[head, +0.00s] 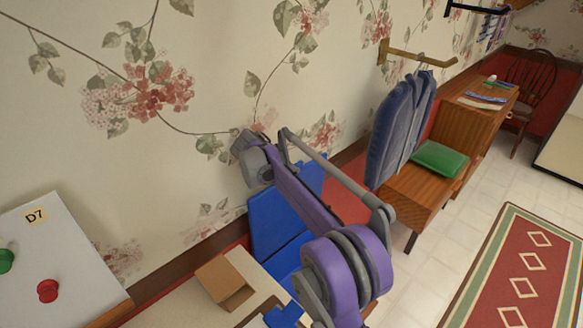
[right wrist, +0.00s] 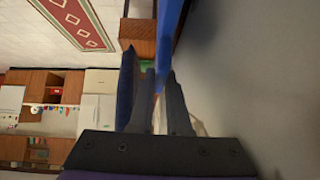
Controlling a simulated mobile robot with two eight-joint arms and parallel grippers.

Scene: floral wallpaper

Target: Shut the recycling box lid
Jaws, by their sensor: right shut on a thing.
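The blue recycling box (head: 282,258) stands by the wall, partly hidden behind my purple right arm. Its blue lid (head: 268,213) stands raised against the wallpaper above the box. In the right wrist view, the lid (right wrist: 169,30) shows nearly edge-on as a blue strip running up from the fingers. My right gripper (right wrist: 159,78) is shut on the lid's edge, with one dark finger on each side. In the head view my arm hides much of the box, and the fingers cannot be made out. My left gripper is not in view.
A cardboard box (head: 224,283) sits on a pale surface in front. A white board (head: 62,255) marked D7 is at left. Coats (head: 398,125) hang beyond the box, over a wooden bench (head: 412,192) with a green cushion (head: 440,159). Tiled floor and a red rug (head: 530,265) are at right.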

